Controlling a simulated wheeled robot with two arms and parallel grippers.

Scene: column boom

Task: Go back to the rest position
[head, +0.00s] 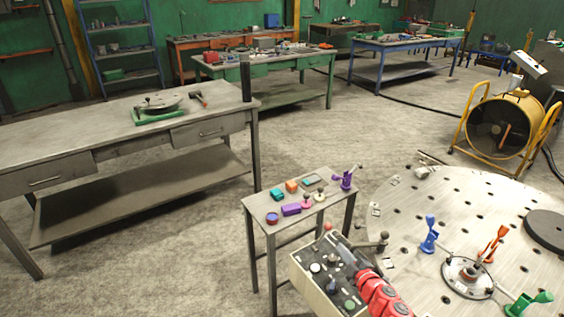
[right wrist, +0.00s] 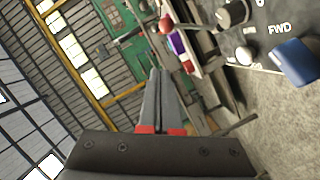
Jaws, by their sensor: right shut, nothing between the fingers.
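My right gripper (head: 345,252) is at the lower middle of the head view, at the end of my red arm, above the grey control box (head: 308,272). In the right wrist view its two grey fingers (right wrist: 160,75) lie together with nothing between them. The box's panel with knobs and the label FWD shows at the upper right of the right wrist view, apart from the fingers. My left gripper is in neither view.
A small table (head: 258,207) with coloured parts stands just behind the box. A round perforated plate (head: 405,205) with coloured clamps lies to the right. A grey workbench (head: 70,125) stands left, a yellow fan (head: 500,125) at the back right. The floor between is clear.

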